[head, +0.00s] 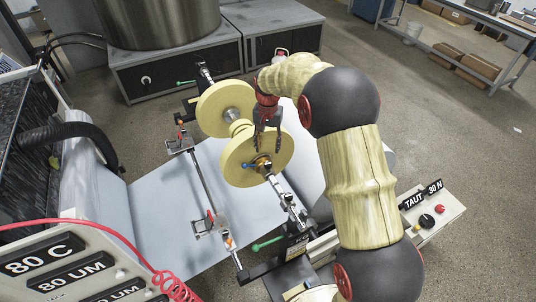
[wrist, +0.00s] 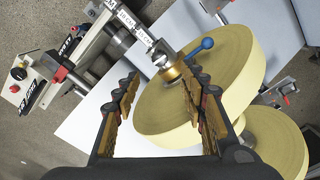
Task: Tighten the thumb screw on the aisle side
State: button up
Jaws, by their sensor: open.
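A blue-knobbed screw (wrist: 200,48) sticks out sideways from a brass collar (wrist: 178,72) on the shaft, against the face of the near yellow roll (wrist: 225,85). I take it for the thumb screw. The blue part also shows in the head view (head: 247,165), left of the collar (head: 262,164). My gripper (head: 267,143) is open and empty above the near roll. In the wrist view its fingers (wrist: 162,74) are spread to either side of the collar's end, with the blue knob outside, beyond the right finger. Whether a finger touches anything, I cannot tell.
A second yellow roll (head: 223,108) sits farther along the shaft. A green lever (head: 268,243) stands at the shaft's near end. The white web (head: 160,215) runs below, and a control box (head: 425,216) labelled TAUT 30 N stands at the right. Open floor lies beyond it.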

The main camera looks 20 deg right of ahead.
jog(key=shift+r, duration=1.25)
jog(key=s+r+n+t+b, duration=0.2)
jog(key=s+b, duration=0.3)
jog(key=s, duration=1.3)
jog(key=s+r+n+t+b, duration=0.3)
jog(key=s+b, duration=0.3)
jog(key=s, duration=1.2)
jog(key=shift+s+a+r+n+t, duration=0.15)
jog(key=shift+s+r+n+t, duration=0.2)
jog(key=shift+r, duration=0.55)
